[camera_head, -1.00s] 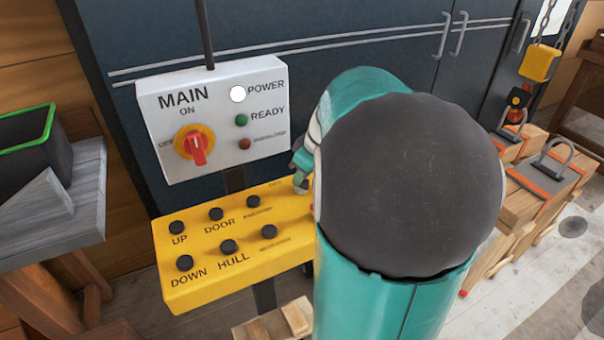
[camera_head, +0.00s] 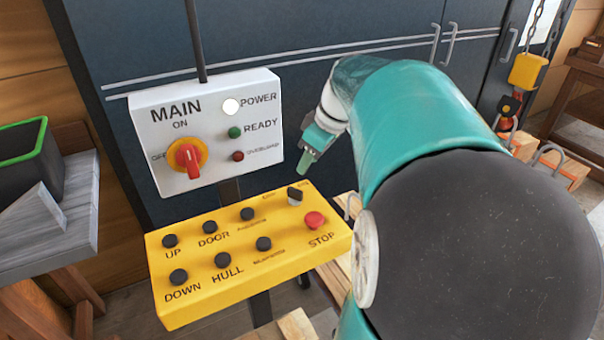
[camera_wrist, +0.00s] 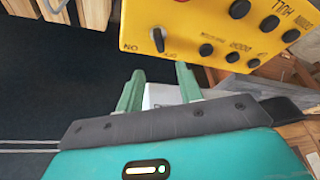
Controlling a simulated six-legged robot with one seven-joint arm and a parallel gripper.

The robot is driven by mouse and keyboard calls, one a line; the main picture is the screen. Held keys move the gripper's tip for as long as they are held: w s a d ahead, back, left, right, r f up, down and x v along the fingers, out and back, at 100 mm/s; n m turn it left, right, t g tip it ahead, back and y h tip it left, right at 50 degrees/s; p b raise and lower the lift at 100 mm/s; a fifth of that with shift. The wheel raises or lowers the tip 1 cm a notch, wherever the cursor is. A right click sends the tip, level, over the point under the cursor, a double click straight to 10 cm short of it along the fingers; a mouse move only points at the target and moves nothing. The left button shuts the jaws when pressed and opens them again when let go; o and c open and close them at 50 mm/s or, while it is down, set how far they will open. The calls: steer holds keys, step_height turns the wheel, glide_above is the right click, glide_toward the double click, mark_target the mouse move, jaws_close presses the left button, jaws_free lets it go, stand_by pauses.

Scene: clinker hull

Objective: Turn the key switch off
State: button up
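The key switch (camera_head: 295,196) is a small dark and grey knob at the upper right of the yellow control box (camera_head: 190,308). In the wrist view the key switch (camera_wrist: 158,40) shows upside down with small ON and OFF labels beside it; which one it points to I cannot tell. My gripper (camera_head: 308,160) hangs above and behind the key switch, apart from it. In the wrist view my gripper (camera_wrist: 160,86) has its two green fingers spread with nothing between them; the key switch lies beyond the gap.
A red STOP button (camera_head: 314,220) sits close to the key switch, with several black buttons to its left. The white MAIN box (camera_head: 210,170) with a red rotary switch (camera_head: 188,160) stands behind. A grey bench (camera_head: 70,225) is at left. Blue cabinets (camera_head: 300,30) close the back.

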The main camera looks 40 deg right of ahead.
steer(key=shift+v, duration=1.75)
steer(key=s+a+f+m, duration=0.1)
steer(key=s+a+f, duration=0.1)
steer(key=a, duration=1.2)
steer(key=s+a+f+m+t+h, duration=0.1)
steer(key=a+f, duration=0.4)
steer(key=a, duration=0.9)
steer(key=s+m, duration=0.1)
steer(key=s, duration=0.1)
steer(key=shift+s+a, duration=0.25)
steer(key=shift+s, duration=0.05)
steer(key=shift+f, duration=0.1)
